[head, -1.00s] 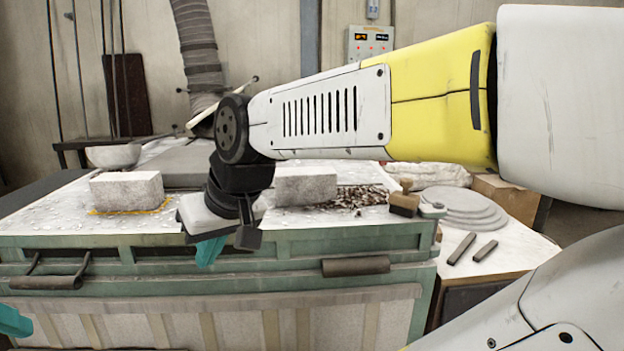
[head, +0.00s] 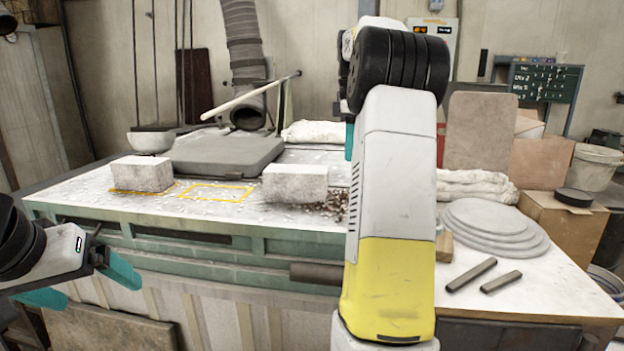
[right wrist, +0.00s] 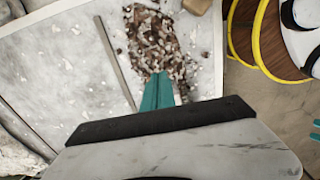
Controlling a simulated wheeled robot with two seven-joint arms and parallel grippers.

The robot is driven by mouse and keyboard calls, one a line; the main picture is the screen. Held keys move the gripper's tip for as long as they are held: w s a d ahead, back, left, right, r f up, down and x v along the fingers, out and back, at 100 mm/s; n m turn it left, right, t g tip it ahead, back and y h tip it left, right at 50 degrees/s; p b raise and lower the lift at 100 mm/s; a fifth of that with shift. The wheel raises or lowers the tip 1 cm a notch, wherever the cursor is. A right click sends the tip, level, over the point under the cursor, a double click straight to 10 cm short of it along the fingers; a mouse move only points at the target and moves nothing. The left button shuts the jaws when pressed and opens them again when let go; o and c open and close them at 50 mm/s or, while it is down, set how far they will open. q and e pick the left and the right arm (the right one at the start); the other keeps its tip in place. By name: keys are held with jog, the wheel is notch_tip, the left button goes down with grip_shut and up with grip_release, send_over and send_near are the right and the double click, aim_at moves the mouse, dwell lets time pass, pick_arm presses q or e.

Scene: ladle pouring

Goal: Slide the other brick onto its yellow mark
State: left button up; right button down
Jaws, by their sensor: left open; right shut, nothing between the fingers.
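One pale grey brick (head: 142,175) sits at the left of the bench, with yellow lines showing along its front and right edges. The other brick (head: 295,184) lies farther right. Between them is an empty yellow rectangle mark (head: 216,192), and the right brick is apart from it, to its right. My right gripper (head: 349,141) is mostly hidden behind my own arm in the head view. In the right wrist view its teal fingers (right wrist: 158,92) are shut and empty over the bench. My left gripper (head: 100,292) is open and empty in front of the bench, at lower left.
Brown and pale chips (right wrist: 160,42) lie beside the right brick. A thin grey rod (right wrist: 116,62) lies near them in the wrist view. A grey slab (head: 222,154) and white bowl (head: 150,141) are behind. Stacked discs (head: 492,228) and two dark bars (head: 472,275) stand right.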

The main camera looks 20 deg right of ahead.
notch_tip(320, 180, down, 9)
jog(key=shift+f, duration=0.1)
jog(key=w+a, duration=0.1)
jog(key=a, duration=0.1)
jog(key=shift+w+a+f, duration=0.3)
jog(key=shift+w+a, duration=0.3)
jog(key=shift+a, duration=0.15)
jog(key=shift+a, duration=0.1)
